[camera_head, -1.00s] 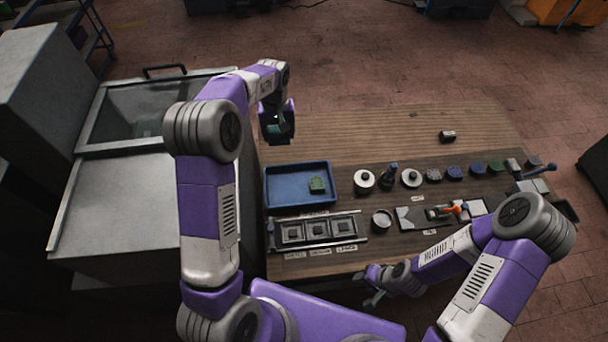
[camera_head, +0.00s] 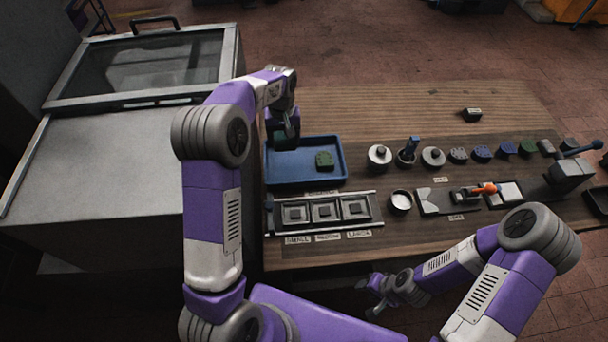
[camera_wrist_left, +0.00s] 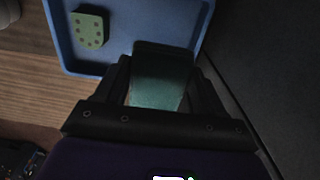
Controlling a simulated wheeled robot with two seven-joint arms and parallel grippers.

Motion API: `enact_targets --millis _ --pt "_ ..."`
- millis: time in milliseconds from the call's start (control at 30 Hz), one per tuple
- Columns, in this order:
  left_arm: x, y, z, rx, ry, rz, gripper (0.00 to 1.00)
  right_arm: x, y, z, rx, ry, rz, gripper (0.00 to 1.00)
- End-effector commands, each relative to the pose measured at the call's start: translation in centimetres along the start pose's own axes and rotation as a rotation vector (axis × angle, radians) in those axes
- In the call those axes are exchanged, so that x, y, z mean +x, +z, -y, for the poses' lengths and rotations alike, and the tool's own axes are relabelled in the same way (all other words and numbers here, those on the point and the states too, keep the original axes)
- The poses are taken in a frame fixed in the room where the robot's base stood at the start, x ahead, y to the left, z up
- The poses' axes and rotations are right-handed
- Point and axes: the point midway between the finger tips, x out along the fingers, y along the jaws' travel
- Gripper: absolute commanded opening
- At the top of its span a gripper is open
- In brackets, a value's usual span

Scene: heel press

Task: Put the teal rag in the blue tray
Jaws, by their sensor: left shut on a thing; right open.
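The teal rag (camera_wrist_left: 160,85) is between the fingers of my left gripper (camera_wrist_left: 162,82) in the left wrist view. In the head view my left gripper (camera_head: 285,138) is over the far left part of the blue tray (camera_head: 300,181), and the rag is dark and hard to make out there. The tray also shows in the left wrist view (camera_wrist_left: 125,25). I cannot tell whether the rag touches the tray. My right gripper (camera_head: 370,292) is open and empty at the front edge of the table.
A green block (camera_head: 324,160) with dark dots lies in the tray's right part. A rack of square slots (camera_head: 325,211) is in front of the tray. Round pots (camera_head: 380,155), small blocks and an orange-handled fixture (camera_head: 485,189) stand to the right. The far table is mostly clear.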

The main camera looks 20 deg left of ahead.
Motion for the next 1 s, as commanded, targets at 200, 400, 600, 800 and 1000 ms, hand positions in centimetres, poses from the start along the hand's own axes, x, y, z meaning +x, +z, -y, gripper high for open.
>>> enact_targets --millis 200,400,600,800,1000 --pt "2.7 0.0 0.0 0.0 0.001 -0.001 0.35 2.6 -0.1 -1.0 0.0 0.0 -0.001 0.43" --pt "2.9 0.5 0.0 -0.001 0.004 0.0 0.35 3.3 -0.2 -1.2 -0.001 0.0 -0.001 0.43" --pt "3.9 0.8 0.1 0.0 -0.001 0.001 0.35 3.7 -0.2 -1.4 0.0 0.0 -0.001 0.43" --pt "7.2 0.8 0.0 0.0 0.0 0.001 0.35 4.4 -0.2 -1.6 0.0 0.0 -0.001 0.43" --pt "9.3 0.8 0.0 0.0 0.0 0.001 0.35 4.8 -0.2 -1.8 0.0 0.0 -0.001 0.43"
